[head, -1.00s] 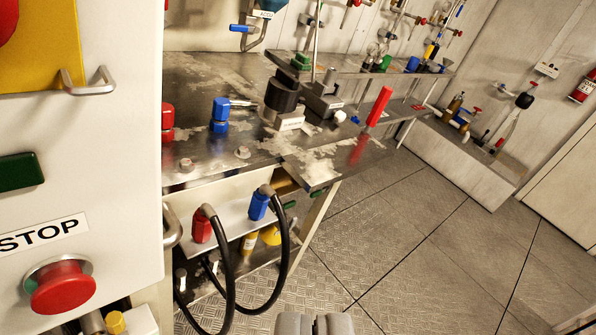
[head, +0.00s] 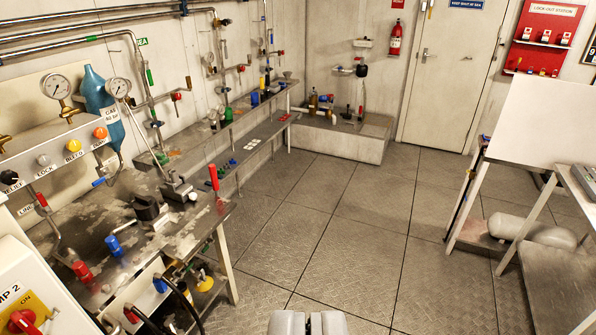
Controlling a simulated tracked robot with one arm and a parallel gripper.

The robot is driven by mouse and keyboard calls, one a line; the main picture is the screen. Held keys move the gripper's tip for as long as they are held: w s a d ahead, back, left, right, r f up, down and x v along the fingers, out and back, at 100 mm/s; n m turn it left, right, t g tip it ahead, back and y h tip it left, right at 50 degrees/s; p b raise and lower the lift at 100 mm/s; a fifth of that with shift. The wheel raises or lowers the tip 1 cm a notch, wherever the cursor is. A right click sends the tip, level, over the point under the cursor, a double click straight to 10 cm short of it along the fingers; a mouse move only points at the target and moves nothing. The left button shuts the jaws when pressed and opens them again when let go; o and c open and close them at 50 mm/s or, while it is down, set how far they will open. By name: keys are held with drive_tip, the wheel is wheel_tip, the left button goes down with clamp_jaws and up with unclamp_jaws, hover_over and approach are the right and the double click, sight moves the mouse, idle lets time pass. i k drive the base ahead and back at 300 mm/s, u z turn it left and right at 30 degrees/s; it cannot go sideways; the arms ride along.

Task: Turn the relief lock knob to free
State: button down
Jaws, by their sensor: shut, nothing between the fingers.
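A panel (head: 60,120) at the left of the head view carries a row of small knobs. A black knob (head: 9,177) sits at the left edge above a label that seems to read RELIEF. A grey-white knob (head: 43,160) beside it sits above a label reading LOCK. Which of the two is the relief lock knob, and how it is set, I cannot tell. A yellow knob (head: 73,146) and an orange knob (head: 100,133) follow to the right. My gripper (head: 308,325) is at the bottom centre, shut and empty, far from the panel and touching nothing.
A metal bench (head: 110,215) with a vise (head: 178,188), a red-handled lever (head: 213,178) and blue and red fittings runs along the left. A pump box (head: 25,290) stands at the lower left. The floor (head: 340,240) between is clear.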

sight(43, 160)
drive_tip(key=u, duration=1.3)
drive_tip(key=k, duration=0.65)
drive_tip(key=z, duration=0.65)
drive_tip(key=i, duration=2.5)
drive_tip(key=u, duration=0.45)
